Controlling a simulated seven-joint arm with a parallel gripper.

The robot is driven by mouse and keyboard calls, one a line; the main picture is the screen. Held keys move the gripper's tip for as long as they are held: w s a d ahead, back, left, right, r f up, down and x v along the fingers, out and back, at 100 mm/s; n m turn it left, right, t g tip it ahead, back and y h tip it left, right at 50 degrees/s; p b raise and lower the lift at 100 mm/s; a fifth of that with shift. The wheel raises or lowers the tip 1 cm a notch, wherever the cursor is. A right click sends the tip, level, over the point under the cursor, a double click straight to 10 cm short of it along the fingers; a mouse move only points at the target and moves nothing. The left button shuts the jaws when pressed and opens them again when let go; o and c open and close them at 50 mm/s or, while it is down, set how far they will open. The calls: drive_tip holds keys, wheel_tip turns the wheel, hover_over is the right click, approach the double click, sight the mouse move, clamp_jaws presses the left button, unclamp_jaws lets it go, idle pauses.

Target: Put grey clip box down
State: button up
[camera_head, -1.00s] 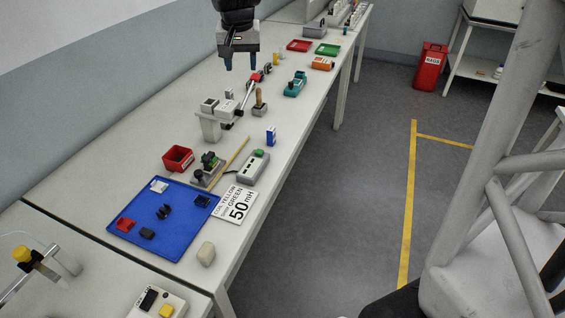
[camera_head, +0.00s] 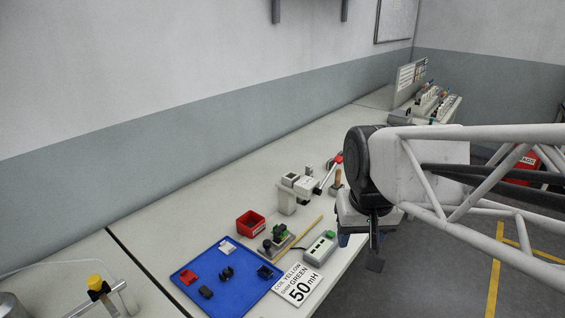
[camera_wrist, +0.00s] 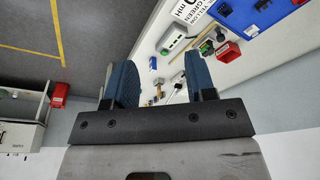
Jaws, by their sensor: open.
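My gripper (camera_head: 359,240) hangs at the table's right edge in the head view, partly covered by my own arm. In the wrist view its two blue fingers (camera_wrist: 160,68) stand wide apart with nothing between them. A small dark grey box (camera_head: 205,292) lies on the blue tray (camera_head: 238,301), left of a black clip-like piece (camera_head: 226,273). I cannot tell for sure whether this is the grey clip box. A grey device with a green button (camera_head: 320,249) lies right of the tray, apart from my gripper.
A red bin (camera_head: 250,224) stands behind the tray. A white 50 mH sign (camera_head: 300,287) lies at the tray's right corner. A grey fixture (camera_head: 287,198) stands farther back. In the wrist view, a small blue box (camera_wrist: 153,63) is near the table edge. Open table lies behind the red bin.

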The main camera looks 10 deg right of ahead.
drive_tip(key=s+f, duration=0.3)
drive_tip(key=s, duration=0.3)
drive_tip(key=shift+s+a+n, duration=0.15)
drive_tip(key=shift+s+n, duration=0.05)
drive_tip(key=shift+n, duration=0.2)
